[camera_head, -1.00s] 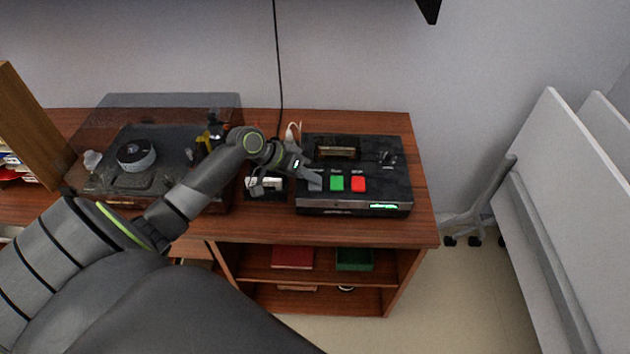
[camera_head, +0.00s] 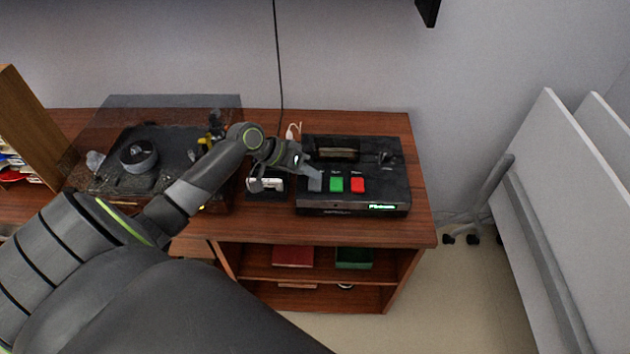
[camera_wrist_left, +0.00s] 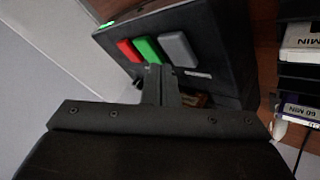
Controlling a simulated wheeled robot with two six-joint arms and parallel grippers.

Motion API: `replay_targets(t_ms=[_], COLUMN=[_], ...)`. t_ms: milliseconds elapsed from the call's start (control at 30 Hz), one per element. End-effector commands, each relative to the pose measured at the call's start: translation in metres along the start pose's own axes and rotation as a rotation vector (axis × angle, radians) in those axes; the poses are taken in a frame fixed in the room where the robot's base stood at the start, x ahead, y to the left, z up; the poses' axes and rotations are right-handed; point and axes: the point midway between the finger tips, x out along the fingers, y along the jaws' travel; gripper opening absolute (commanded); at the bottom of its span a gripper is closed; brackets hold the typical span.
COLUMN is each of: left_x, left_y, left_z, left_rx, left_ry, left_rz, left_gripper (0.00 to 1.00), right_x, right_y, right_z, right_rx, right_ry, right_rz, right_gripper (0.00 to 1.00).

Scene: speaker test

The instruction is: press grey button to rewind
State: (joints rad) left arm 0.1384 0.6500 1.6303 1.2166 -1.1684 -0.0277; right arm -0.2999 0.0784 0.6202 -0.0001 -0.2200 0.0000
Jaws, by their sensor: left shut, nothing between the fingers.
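A black tape deck (camera_head: 390,172) sits on the wooden cabinet, with a grey button (camera_head: 316,185), a green button (camera_head: 336,184) and a red button (camera_head: 358,185) in a row. My left gripper (camera_head: 311,173) is shut and empty, its tips just behind the grey button, partly covering its far edge. In the left wrist view, the shut fingers (camera_wrist_left: 160,70) point toward the lower ends of the green button (camera_wrist_left: 149,48) and grey button (camera_wrist_left: 178,48). Whether they touch the deck I cannot tell. The deck's small green display (camera_head: 383,207) is lit. My right gripper is not in view.
A turntable with a clear lid (camera_head: 139,153) stands left, under my left arm. Cassettes (camera_head: 266,183) lie between it and the deck. The cabinet top (camera_head: 422,222) is bare along its front and right edges. White boards (camera_head: 560,200) lean at the right.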

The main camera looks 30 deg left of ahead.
Motion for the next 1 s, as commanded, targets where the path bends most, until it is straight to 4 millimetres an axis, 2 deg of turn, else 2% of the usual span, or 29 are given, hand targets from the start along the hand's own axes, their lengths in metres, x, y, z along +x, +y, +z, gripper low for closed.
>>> replay_targets(t_ms=[467,1000], left_x=[-0.034,-0.034], left_y=[0.025,0.025], left_z=[-0.025,-0.025], left_rx=[0.000,0.000], left_ry=[0.000,0.000], left_rz=[0.000,0.000], left_gripper=[0.00,0.00], right_x=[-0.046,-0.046], right_y=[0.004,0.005], right_z=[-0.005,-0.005], right_rx=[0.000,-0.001], right_ry=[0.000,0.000], right_rz=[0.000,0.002], right_gripper=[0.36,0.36])
